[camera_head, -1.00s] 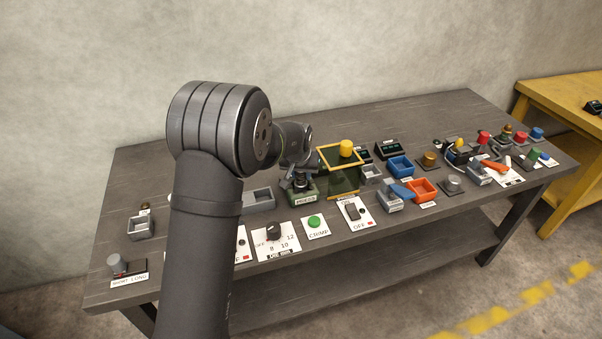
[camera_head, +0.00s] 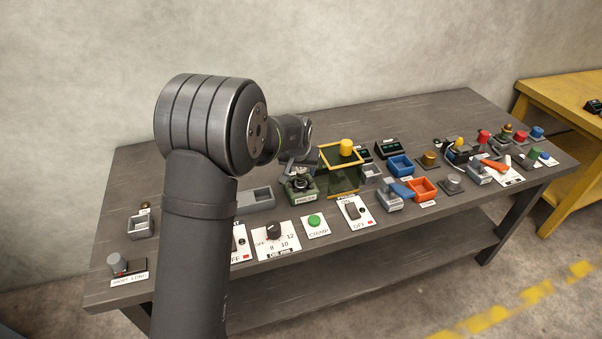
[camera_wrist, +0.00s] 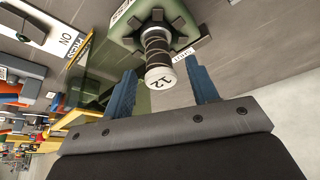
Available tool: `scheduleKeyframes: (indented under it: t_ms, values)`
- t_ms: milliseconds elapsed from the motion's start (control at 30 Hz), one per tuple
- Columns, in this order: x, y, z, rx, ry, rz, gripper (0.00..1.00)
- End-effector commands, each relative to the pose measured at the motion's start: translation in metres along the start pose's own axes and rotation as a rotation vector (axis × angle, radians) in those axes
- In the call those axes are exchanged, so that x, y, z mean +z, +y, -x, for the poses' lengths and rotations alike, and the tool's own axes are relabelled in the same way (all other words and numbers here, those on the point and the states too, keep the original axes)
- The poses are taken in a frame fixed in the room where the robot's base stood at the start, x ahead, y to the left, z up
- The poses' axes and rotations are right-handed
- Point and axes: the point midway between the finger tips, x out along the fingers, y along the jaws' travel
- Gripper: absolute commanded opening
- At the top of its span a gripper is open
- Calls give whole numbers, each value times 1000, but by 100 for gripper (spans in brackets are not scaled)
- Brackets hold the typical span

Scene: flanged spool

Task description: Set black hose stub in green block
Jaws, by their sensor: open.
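The black hose stub (camera_wrist: 157,50) is ribbed, with a white end marked 12. In the wrist view it stands in the dark, star-shaped seat on the green block (camera_wrist: 125,28). The green block also shows in the head view (camera_head: 305,198), in the middle of the bench. My gripper (camera_wrist: 160,70) is open, with one blue finger on each side of the stub's white end and gaps visible between. In the head view my gripper (camera_head: 298,172) is just above the block, and the stub is hard to make out there.
A yellow-framed dark guard (camera_head: 343,178) with a yellow knob stands just right of the block. A grey tray (camera_head: 257,199) lies to its left. A green crimp button (camera_head: 314,221) and a dial panel (camera_head: 275,240) are in front. Bins and knobs crowd the right side.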

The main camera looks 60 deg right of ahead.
Motion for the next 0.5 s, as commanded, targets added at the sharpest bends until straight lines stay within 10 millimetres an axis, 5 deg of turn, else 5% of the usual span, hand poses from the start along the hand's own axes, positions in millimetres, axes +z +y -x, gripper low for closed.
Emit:
scheduleKeyframes:
  t_ms: [300,500]
  values:
    - [0,0,66,1,1,-1,53]
    - [0,0,90,1,-1,-1,53]
